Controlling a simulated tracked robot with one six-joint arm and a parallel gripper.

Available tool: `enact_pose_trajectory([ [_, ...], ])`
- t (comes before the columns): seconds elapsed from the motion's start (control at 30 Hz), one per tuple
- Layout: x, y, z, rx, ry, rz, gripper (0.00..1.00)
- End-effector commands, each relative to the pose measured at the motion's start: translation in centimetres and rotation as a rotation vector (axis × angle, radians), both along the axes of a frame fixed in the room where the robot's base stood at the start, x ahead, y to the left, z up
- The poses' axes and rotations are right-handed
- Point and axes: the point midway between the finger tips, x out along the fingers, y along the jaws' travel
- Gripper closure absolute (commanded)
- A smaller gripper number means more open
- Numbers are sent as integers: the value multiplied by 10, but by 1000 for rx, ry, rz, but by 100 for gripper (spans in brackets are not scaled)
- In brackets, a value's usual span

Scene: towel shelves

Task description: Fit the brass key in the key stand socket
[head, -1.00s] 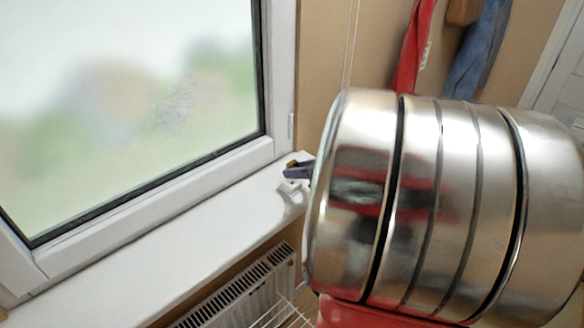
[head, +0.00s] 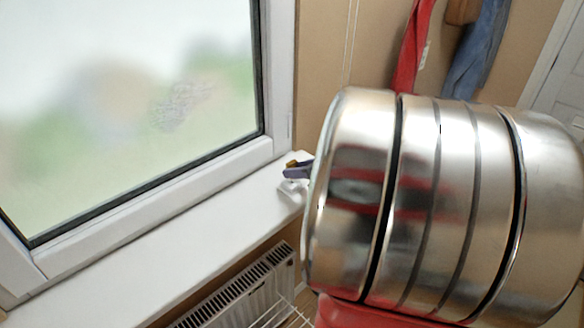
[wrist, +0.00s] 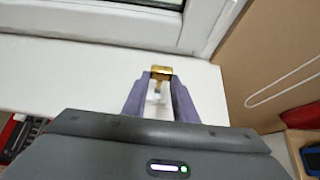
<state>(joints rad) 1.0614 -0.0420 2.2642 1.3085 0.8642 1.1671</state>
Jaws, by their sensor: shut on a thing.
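The brass key (wrist: 162,72) sits between the tips of my purple gripper fingers (wrist: 161,82), at the middle of the wrist view. My gripper is shut on it. In the head view only a small bit of the key (head: 291,163) shows above my gripper's purple finger (head: 297,172). The white key stand (head: 292,188) is on the windowsill just below the finger. In the wrist view a pale part of the stand (wrist: 157,93) shows between the fingers, below the key. The socket and the key's lower end are not clear.
The white windowsill (head: 150,245) runs under the window (head: 130,110), with free room to the left. A radiator (head: 245,292) is below it. A tan wall (head: 330,50) closes the right end. Red (head: 412,50) and blue towels (head: 478,50) hang behind my arm.

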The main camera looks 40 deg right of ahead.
Motion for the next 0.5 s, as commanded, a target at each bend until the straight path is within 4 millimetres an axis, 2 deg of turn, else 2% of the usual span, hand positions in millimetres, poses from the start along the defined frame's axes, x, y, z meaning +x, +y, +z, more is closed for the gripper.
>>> enact_pose_trajectory([
  [0.5,0,0,-6,1,0,-1,99],
])
